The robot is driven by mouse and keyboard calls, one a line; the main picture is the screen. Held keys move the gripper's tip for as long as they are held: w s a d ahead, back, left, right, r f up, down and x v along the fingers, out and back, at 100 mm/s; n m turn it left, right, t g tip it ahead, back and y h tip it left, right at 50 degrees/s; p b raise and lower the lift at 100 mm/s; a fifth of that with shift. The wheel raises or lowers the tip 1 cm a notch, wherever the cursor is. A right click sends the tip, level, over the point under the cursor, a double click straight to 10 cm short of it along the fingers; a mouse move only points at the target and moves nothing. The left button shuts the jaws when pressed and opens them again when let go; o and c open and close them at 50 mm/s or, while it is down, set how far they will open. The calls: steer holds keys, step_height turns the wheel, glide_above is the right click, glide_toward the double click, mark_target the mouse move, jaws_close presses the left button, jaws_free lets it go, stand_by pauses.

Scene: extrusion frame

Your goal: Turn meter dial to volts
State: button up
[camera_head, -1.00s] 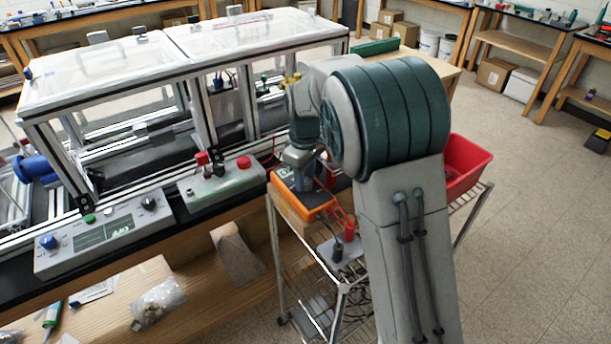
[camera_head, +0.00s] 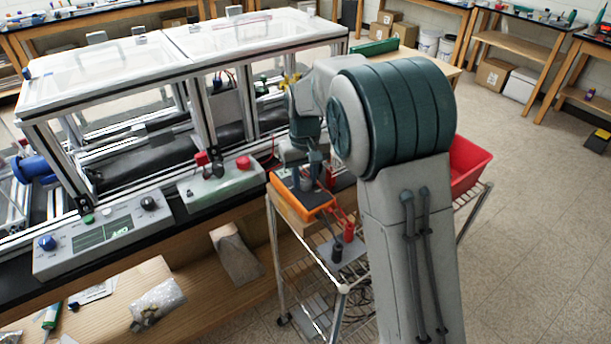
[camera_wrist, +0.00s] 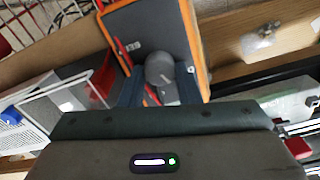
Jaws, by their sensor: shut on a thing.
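The multimeter (camera_head: 311,204), with an orange case and a dark face, lies on top of the wire cart (camera_head: 343,287). It also shows in the wrist view (camera_wrist: 189,17), with small light characters on its face. Its round grey dial (camera_wrist: 158,66) sits between the two dark fingers of my gripper (camera_wrist: 160,92). My gripper is shut on the dial. In the head view my gripper (camera_head: 313,180) reaches down onto the meter's face and hides the dial. The dial's markings are too small to read.
A red probe (camera_head: 349,230) and a black probe (camera_head: 338,249) stand beside the meter. A red bin (camera_head: 470,166) is on the cart's right, behind my arm. A control box with a red button (camera_head: 243,162) and the framed enclosure (camera_head: 180,50) are left of the cart.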

mark_target(306, 180)
steer(key=shift+m, duration=2.3)
steer(key=o, duration=1)
step_height(306, 180, up, 14)
steer(key=shift+f+b, duration=0.1)
steer(key=shift+b, duration=0.3)
steer(key=shift+d, duration=0.1)
